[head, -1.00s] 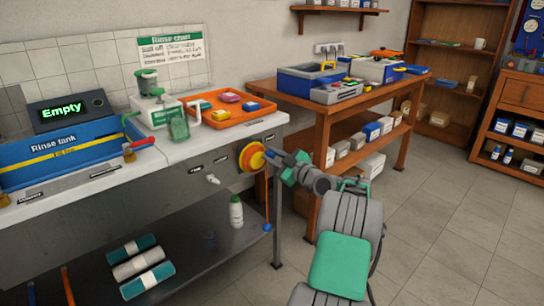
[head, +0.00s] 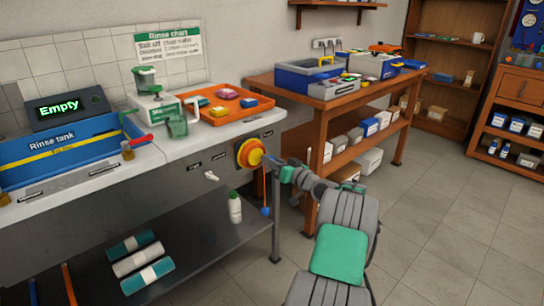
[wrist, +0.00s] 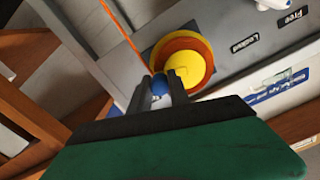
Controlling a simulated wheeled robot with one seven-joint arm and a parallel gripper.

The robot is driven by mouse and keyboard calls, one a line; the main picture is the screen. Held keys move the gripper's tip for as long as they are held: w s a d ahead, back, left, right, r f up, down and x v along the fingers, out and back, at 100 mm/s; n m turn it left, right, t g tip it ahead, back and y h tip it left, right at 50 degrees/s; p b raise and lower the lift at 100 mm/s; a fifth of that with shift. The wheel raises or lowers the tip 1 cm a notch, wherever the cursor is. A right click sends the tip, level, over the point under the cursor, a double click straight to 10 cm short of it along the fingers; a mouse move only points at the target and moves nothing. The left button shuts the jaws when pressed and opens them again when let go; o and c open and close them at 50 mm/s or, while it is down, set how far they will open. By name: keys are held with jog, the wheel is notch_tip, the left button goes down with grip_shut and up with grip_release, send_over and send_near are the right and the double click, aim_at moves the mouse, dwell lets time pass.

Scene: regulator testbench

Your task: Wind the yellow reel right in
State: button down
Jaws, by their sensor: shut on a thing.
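The yellow reel (head: 249,153) with its orange rim is on the grey front panel of the bench; it also shows in the wrist view (wrist: 187,66). An orange cord (head: 265,187) hangs from its right side, with a blue ball (head: 265,211) at the lower end, clear of the floor. The cord crosses the upper left of the wrist view (wrist: 122,36). My gripper (wrist: 161,90) is at the reel's edge, shut on a small blue handle (wrist: 159,83) in front of the disc. The fingers partly hide the handle. In the head view my gripper (head: 271,160) is right of the reel.
Labels "Locked" (wrist: 244,44) and "Free" (wrist: 293,17) are on the panel. A white tap (head: 211,176) sticks out left of the reel. A bench leg (head: 276,225) and the wooden table (head: 330,99) are close to my arm.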

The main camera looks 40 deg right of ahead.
aim_at(259, 165)
jog(key=m, duration=0.2)
jog(key=f+m+p, duration=0.1)
jog(key=a+m+p, duration=0.1)
jog(key=m, duration=0.1)
jog(key=shift+f+m, duration=0.2)
jog(key=shift+m, duration=0.1)
jog(key=m+p, duration=0.1)
jog(key=m, duration=0.1)
jog(key=a+m, duration=0.1)
jog(key=f+m+p, duration=0.1)
jog(key=m, duration=0.1)
jog(key=shift+a+m+p, duration=0.3)
jog(key=shift+f, duration=0.1)
jog(key=c, duration=1.2)
grip_release()
jog(key=shift+c, duration=0.2)
jog(key=shift+s, duration=0.15)
jog(key=s+p, duration=0.1)
jog(key=s, duration=0.6)
jog(key=shift+s, duration=0.3)
